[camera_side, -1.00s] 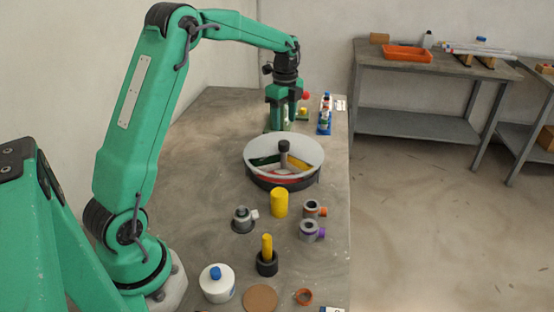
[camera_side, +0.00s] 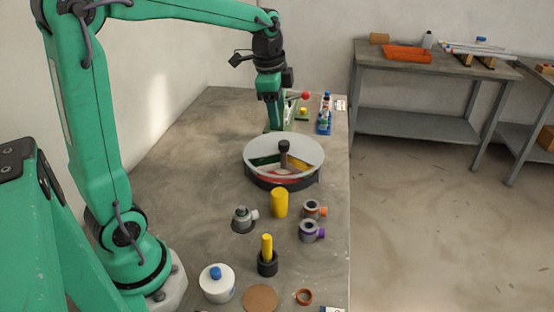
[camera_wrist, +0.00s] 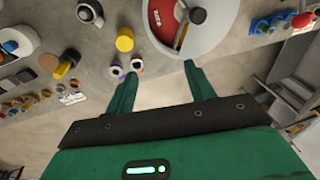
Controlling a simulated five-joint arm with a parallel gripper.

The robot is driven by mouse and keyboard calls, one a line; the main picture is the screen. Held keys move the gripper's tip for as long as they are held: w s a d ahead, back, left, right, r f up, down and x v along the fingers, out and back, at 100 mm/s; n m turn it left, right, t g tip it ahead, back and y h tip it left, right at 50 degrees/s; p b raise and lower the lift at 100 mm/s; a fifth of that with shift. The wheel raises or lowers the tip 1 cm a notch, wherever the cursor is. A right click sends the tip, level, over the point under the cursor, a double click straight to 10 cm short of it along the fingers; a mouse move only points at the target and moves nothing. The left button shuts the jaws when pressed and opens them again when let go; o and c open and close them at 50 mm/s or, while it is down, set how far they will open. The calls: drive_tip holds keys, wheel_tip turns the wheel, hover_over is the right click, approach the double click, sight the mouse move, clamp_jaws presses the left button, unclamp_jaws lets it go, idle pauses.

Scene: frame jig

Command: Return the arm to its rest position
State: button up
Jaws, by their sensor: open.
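My gripper (camera_side: 273,122) is at the far end of the bench in the side view, pointing down, in front of a green device with a red ball handle (camera_side: 304,96). In the wrist view my gripper (camera_wrist: 161,70) has its two green fingers spread apart with nothing between them. My arm reaches out from its base at the left, elbow high. I cannot tell the exact gap between my fingertips and the green device behind them.
A round divided tray (camera_side: 310,150) with a black knob stands mid-bench, nearer the camera than my gripper. A yellow cylinder (camera_side: 280,203), a white jar (camera_side: 216,284) and small collars stand closer. A blue rack (camera_side: 324,122) is right of my gripper.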

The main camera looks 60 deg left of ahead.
drive_tip(key=s+d+n+t, duration=0.1)
drive_tip(key=s+d+n, duration=0.3)
drive_tip(key=s, duration=0.4)
drive_tip(key=s+d+n+t, duration=0.2)
drive_tip(key=s+d+n, duration=0.2)
drive_tip(key=s, duration=0.5)
drive_tip(key=shift+s+d+f+n, duration=0.25)
drive_tip(key=shift+s+f+n, duration=0.05)
drive_tip(key=shift+n, duration=0.3)
